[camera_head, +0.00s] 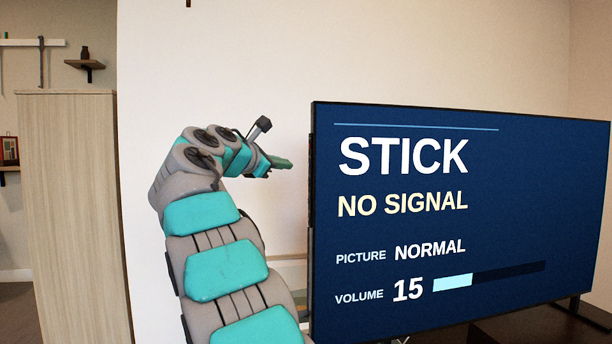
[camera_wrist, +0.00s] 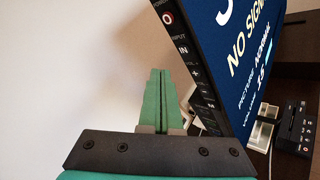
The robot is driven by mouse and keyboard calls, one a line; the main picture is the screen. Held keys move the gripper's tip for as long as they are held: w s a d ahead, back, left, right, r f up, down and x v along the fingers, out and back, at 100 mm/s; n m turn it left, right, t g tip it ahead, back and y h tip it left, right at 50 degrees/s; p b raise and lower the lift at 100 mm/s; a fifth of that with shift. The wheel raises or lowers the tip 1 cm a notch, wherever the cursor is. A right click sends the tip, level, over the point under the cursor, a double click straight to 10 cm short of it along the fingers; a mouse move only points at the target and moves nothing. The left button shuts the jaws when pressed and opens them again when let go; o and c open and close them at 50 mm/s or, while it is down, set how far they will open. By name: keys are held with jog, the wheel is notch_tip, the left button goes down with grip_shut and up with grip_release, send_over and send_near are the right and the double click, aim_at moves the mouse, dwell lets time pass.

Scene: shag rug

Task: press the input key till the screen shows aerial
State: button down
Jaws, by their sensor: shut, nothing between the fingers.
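The television screen (camera_head: 430,220) stands at the right in the head view and reads STICK, NO SIGNAL, PICTURE NORMAL, VOLUME 15. In the wrist view its side edge carries a column of keys. The input key (camera_wrist: 183,50), marked IN, sits below the power key (camera_wrist: 167,18) and above the volume keys (camera_wrist: 196,74). My gripper (camera_wrist: 160,75) is shut and empty, its green fingers side by side. The fingertips are just left of the key column in the wrist view; I see no contact. In the head view my gripper (camera_head: 283,163) is left of the screen's left edge.
A dark box with buttons (camera_wrist: 295,125) and a pale object (camera_wrist: 263,127) lie on the dark stand by the screen in the wrist view. A tall wooden cabinet (camera_head: 75,210) stands at the left. Bare wall lies behind my arm.

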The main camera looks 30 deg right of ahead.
aim_at(310, 165)
jog(key=shift+s+d+r, duration=0.1)
jog(key=shift+s+d, duration=0.1)
jog(key=shift+d, duration=0.4)
jog(key=shift+s+d, duration=0.2)
jog(key=shift+d, duration=0.4)
dwell(0.8)
dwell(0.4)
jog(key=shift+s+d+p, duration=0.1)
jog(key=shift+d+p, duration=0.25)
jog(key=shift+p, duration=0.15)
jog(key=shift+s+d, duration=0.15)
jog(key=shift+d, duration=0.2)
dwell(0.5)
jog(key=shift+a+p, duration=0.2)
jog(key=shift+p, duration=0.25)
jog(key=shift+w+a+p, duration=0.2)
jog(key=shift+a+p, duration=0.1)
jog(key=shift+a, duration=0.25)
